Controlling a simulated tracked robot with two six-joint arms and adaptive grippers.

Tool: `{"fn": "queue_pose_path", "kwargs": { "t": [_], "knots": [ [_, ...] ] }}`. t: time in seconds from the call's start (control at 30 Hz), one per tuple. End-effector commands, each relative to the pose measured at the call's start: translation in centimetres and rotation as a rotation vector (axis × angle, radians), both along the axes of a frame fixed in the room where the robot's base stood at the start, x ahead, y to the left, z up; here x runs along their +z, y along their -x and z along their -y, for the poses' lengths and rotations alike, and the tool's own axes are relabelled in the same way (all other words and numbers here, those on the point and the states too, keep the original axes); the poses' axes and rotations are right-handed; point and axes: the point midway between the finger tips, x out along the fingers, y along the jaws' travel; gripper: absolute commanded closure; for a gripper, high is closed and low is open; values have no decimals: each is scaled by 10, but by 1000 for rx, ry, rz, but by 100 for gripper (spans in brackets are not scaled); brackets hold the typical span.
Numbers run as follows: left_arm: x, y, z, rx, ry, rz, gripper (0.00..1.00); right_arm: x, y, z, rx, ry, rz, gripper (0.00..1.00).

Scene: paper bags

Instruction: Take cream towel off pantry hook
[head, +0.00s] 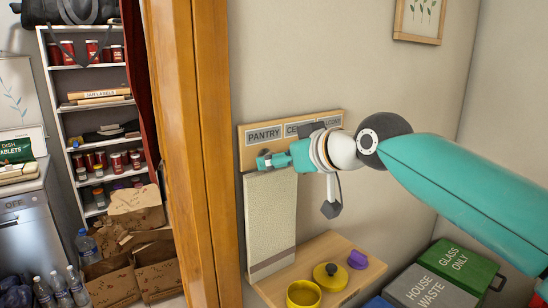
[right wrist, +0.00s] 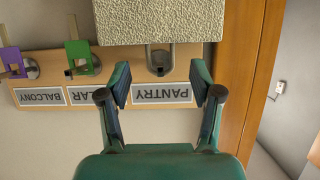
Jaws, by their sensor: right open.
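The cream towel (head: 270,222) hangs flat against the wall under the PANTRY label (head: 264,134) of a wooden hook board. In the right wrist view, which is upside down, the towel (right wrist: 160,18) fills the top and the metal pantry hook (right wrist: 160,60) shows at its edge. My right gripper (right wrist: 160,82) is open, with its fingers on either side of the hook and the PANTRY label. In the head view the right gripper (head: 268,160) is at the towel's top and hides the hook. My left gripper is not in view.
Green (right wrist: 80,55) and purple (right wrist: 12,60) items hang on the neighbouring hooks. A wooden door frame (head: 205,150) stands close on the left.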

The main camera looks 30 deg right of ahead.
Motion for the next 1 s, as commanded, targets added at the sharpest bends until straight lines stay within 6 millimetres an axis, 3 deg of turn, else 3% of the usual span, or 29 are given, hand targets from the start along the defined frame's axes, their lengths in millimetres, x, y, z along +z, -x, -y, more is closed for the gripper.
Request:
{"fn": "queue_pose_path", "kwargs": {
  "t": [0.2, 0.57, 0.93, 1.0],
  "knots": [
    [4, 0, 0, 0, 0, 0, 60, -8, -20, -3, 0, 1, -1, 35],
    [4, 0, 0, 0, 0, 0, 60, -10, -24, -3, 0, 0, 1, 35],
    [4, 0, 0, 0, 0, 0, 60, -10, -24, -3, 0, 0, 1, 95],
    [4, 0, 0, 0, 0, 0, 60, -9, -24, -3, 0, 0, 2, 100]
  ]
}}
